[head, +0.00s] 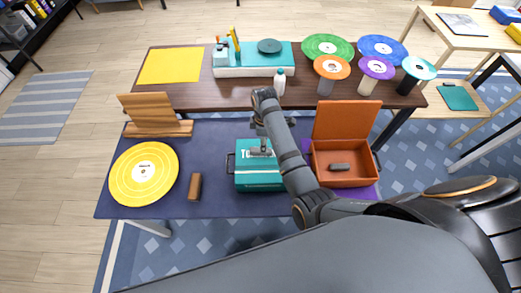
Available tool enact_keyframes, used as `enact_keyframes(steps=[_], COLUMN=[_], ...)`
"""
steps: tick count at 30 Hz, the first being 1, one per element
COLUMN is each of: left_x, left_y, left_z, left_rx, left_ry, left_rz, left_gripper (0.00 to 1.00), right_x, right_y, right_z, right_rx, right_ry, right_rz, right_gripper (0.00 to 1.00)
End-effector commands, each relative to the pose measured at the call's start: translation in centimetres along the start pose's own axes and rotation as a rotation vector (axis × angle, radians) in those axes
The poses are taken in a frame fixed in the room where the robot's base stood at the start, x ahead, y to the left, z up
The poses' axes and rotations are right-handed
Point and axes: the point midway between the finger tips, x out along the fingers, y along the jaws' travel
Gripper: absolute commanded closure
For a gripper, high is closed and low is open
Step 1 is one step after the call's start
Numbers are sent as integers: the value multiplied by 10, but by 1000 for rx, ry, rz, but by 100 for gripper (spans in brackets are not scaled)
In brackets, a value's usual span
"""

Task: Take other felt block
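A brown felt block (195,187) lies on the dark blue mat, just right of the yellow record. A dark grey-brown block (340,167) lies inside the open orange case (345,180). My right gripper (262,152) points down at the top of the teal case (258,180), in the middle of the mat. The arm hides part of that case and its right side. The fingers are small and partly hidden, so I cannot tell whether they are open or touching the case. My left gripper is not in view.
A yellow record (144,173) lies on the mat (220,130) at left, with a wooden stand (158,128) behind it. The brown rear table (190,95) holds a record player (253,60), a white bottle (279,82) and several coloured records. The mat around the brown block is mostly clear.

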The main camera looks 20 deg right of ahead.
Motion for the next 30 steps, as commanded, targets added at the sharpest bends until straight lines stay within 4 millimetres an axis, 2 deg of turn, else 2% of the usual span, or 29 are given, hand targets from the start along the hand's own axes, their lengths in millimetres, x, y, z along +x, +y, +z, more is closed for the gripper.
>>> enact_keyframes(steps=[2, 7, 10, 15, 19, 23, 30], left_x=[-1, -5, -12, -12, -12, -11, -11], left_y=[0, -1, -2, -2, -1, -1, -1], left_z=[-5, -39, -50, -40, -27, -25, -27], left_rx=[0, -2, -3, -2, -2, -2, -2], left_ry=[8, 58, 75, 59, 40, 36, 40], left_rz=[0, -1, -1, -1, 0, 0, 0], left_gripper=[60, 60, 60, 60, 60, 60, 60], right_x=[5, 11, 28, 54, 58, 58, 58], right_y=[0, -1, -2, -2, -1, -1, -1], right_z=[0, 0, 0, 0, -1, -1, -1], right_rx=[0, 0, 1, 2, 2, 2, 2], right_ry=[0, 0, -1, -1, 1, 1, 1], right_rz=[0, -2, -4, -1, 2, 2, 1], right_gripper=[47, 47, 47, 47, 47, 47, 80])
